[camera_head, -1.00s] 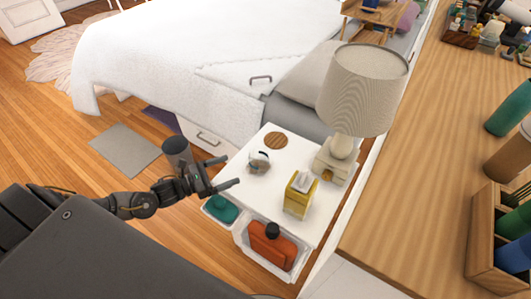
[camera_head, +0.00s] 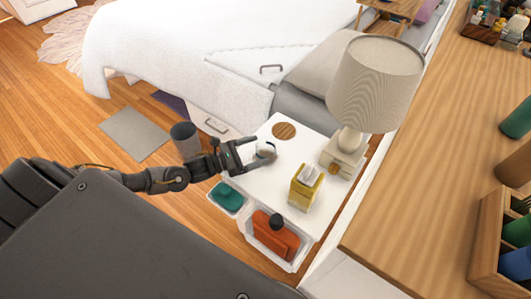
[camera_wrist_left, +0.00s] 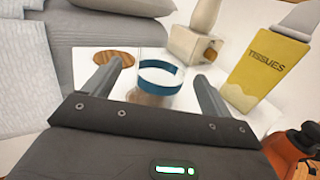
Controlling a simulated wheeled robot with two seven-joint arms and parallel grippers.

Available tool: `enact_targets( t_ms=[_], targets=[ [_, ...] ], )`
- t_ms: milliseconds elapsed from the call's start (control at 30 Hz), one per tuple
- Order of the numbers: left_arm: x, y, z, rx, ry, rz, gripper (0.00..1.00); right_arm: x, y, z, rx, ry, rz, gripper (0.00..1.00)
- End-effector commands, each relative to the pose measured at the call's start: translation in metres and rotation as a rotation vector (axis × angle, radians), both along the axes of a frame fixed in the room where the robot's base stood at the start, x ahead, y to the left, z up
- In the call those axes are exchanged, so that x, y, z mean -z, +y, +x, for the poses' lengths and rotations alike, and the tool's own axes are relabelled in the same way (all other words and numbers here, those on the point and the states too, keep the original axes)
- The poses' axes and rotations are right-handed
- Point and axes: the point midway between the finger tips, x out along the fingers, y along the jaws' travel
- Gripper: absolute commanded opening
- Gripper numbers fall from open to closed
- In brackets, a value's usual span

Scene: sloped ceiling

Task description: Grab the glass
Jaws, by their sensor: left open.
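The glass (camera_wrist_left: 158,76) is clear with a blue band and stands on the white nightstand (camera_head: 275,190). In the wrist view it sits between the two open fingers of my left gripper (camera_wrist_left: 158,85), with a gap on each side. In the head view the glass (camera_head: 265,150) is partly hidden by my left gripper (camera_head: 256,154), whose fingers reach around it from the left. The gripper is open and holds nothing. My right gripper is not in view.
A yellow tissue box (camera_head: 305,188), a lamp (camera_head: 345,150) and a round wooden coaster (camera_head: 284,131) share the nightstand. Bins with a teal item (camera_head: 228,197) and an orange bag (camera_head: 275,236) sit below its front. The bed (camera_head: 190,60) stands behind.

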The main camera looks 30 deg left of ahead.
Motion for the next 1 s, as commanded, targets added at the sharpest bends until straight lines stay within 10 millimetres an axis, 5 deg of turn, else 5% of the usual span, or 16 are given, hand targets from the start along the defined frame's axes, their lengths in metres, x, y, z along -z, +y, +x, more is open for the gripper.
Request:
enact_targets(
  t_ms=[233,533,933,1000],
  targets=[
    [-0.002,-0.024,0.026,0.000,-0.002,-0.001,0.84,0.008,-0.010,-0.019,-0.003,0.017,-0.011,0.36],
    [0.000,-0.026,0.029,0.000,0.000,0.000,0.84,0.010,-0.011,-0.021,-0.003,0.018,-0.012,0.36],
    [0.000,-0.026,0.029,0.000,0.000,0.000,0.33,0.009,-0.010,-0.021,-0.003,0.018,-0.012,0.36],
    [-0.001,-0.026,0.029,0.000,-0.002,-0.001,0.31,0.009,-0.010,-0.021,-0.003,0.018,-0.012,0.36]
  ],
)
